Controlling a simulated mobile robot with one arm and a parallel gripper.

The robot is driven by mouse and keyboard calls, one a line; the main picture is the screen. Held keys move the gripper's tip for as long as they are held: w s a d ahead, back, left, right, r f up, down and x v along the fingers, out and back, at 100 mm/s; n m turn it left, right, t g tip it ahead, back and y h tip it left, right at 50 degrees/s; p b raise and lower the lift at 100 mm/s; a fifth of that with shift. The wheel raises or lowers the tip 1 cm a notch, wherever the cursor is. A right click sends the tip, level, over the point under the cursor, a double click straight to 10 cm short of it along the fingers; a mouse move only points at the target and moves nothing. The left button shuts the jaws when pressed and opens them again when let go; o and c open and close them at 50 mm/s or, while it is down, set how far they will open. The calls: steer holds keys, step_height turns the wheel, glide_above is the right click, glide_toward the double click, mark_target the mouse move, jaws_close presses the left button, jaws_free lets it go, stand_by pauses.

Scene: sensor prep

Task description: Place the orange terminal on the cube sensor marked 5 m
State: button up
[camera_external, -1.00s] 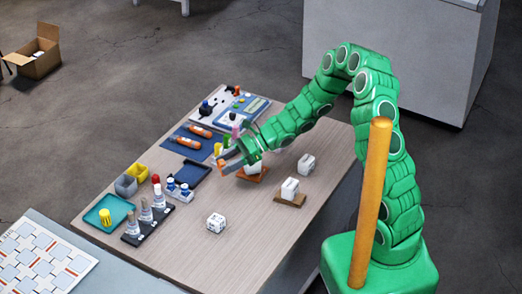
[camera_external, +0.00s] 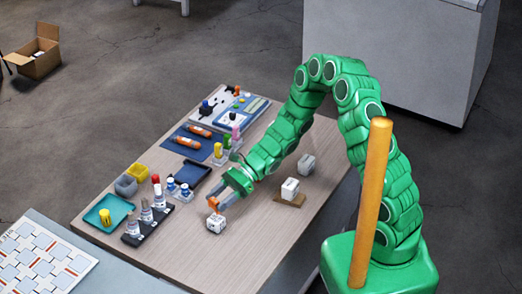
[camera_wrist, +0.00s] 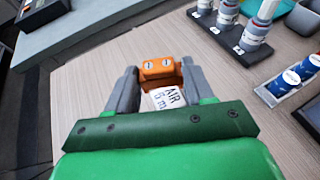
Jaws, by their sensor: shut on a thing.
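My gripper (camera_external: 217,201) is shut on the orange terminal (camera_external: 213,203), low over the front middle of the table. In the wrist view the orange terminal (camera_wrist: 158,66) sits between the two grey fingers, two screw-like dots on its face. A white cube sensor (camera_external: 215,224) stands on the bare table right below the terminal. In the wrist view this cube (camera_wrist: 167,99) shows print reading "AIR" and what looks like "5 m", partly covered by my gripper. I cannot tell whether the terminal touches the cube.
Another white cube (camera_external: 290,186) stands on a brown base to the right, and one more (camera_external: 306,164) behind it. A black rack (camera_external: 149,228) with several bottles stands left of my gripper, with a dark blue tray (camera_external: 190,175) behind. The table's front right is clear.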

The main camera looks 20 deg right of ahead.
mark_target(221, 216)
steer(key=shift+f, duration=1.85)
steer(key=shift+f, duration=0.15)
steer(key=o, duration=1)
steer(key=shift+r, duration=0.2)
steer(key=v, duration=1.2)
steer(key=shift+s, duration=0.1)
